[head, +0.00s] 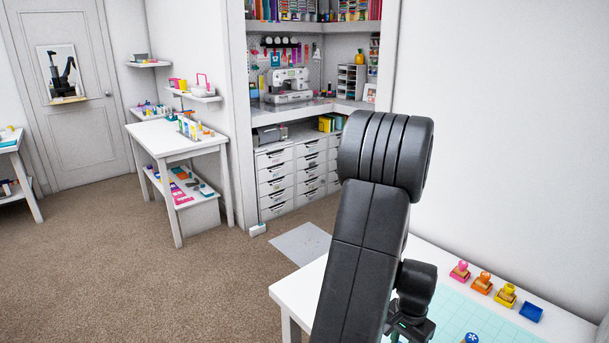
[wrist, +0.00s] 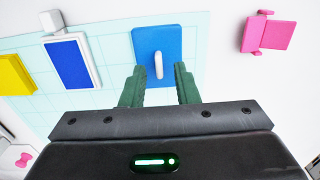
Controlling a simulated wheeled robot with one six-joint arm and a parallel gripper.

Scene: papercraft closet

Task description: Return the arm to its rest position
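Pink (head: 460,271), orange (head: 482,283) and yellow (head: 506,295) stamps and a blue pad (head: 531,312) line the table's back. A white wall (head: 500,120) stands behind. A closet with drawers (head: 291,172) and a side table (head: 165,138) are farther off. Carpet (head: 110,250) is open at left.

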